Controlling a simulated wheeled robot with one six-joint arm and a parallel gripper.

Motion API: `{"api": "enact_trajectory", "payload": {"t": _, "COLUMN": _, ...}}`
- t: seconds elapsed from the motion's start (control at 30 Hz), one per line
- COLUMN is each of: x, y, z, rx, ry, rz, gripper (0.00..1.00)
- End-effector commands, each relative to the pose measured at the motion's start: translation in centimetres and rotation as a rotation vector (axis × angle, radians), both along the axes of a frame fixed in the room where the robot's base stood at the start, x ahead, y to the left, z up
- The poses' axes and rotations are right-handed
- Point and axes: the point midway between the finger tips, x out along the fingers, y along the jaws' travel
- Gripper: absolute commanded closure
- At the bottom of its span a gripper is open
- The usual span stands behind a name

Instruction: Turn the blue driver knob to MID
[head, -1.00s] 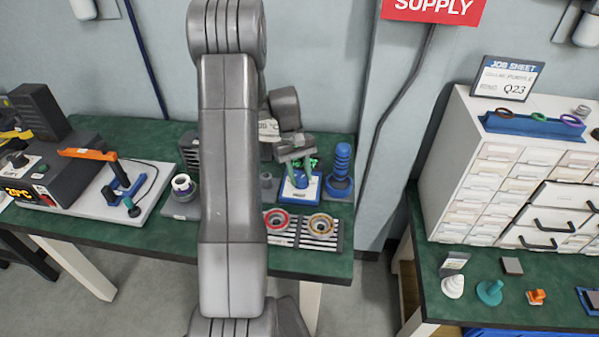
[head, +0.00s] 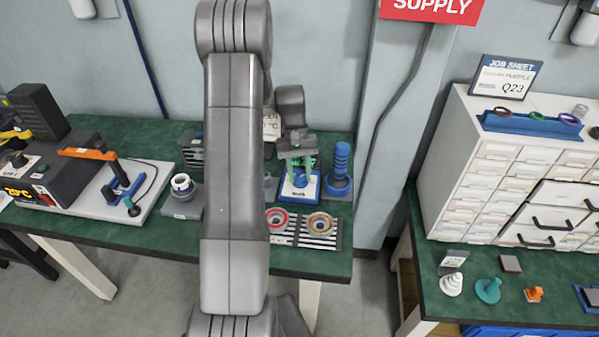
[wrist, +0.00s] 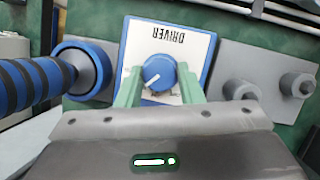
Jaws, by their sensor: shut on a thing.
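The blue driver knob (wrist: 155,72) sits on a white plate with a blue border, the driver panel (wrist: 205,55), lettered DRIVER, upside down in the wrist view. A white pointer line on the knob points to the lower left in that view. Marks beside the knob are partly hidden, and I cannot read MID. My gripper (wrist: 160,82) has its green fingers on either side of the knob, shut on it. In the head view my gripper (head: 300,166) comes down from above onto the driver panel (head: 301,195); the knob is hardly readable there.
A ribbed blue handle (head: 341,162) stands close to the right of the panel. In front, red and tan rings (head: 319,223) lie on a striped rack. Grey knobs (wrist: 240,90) are on the other side. A drawer cabinet (head: 470,150) stands at the right.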

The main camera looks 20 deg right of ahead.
Motion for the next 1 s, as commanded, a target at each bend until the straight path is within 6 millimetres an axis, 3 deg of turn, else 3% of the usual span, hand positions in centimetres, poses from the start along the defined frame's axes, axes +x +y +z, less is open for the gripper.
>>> {"api": "enact_trajectory", "payload": {"t": 0.03, "x": 0.0, "y": 0.0, "z": 0.0, "rx": -0.001, "ry": -0.002, "rz": 0.0, "gripper": 0.63}}
{"api": "enact_trajectory", "payload": {"t": 0.13, "x": 0.0, "y": 0.0, "z": 0.0, "rx": -0.001, "ry": -0.001, "rz": 0.0, "gripper": 0.45}}
{"api": "enact_trajectory", "payload": {"t": 0.53, "x": 0.4, "y": -0.1, "z": 0.8, "rx": -0.001, "ry": -0.001, "rz": 0.001, "gripper": 0.45}}
{"api": "enact_trajectory", "payload": {"t": 1.0, "x": 4.1, "y": -0.7, "z": 9.8, "rx": -0.003, "ry": -0.003, "rz": 0.001, "gripper": 0.45}}
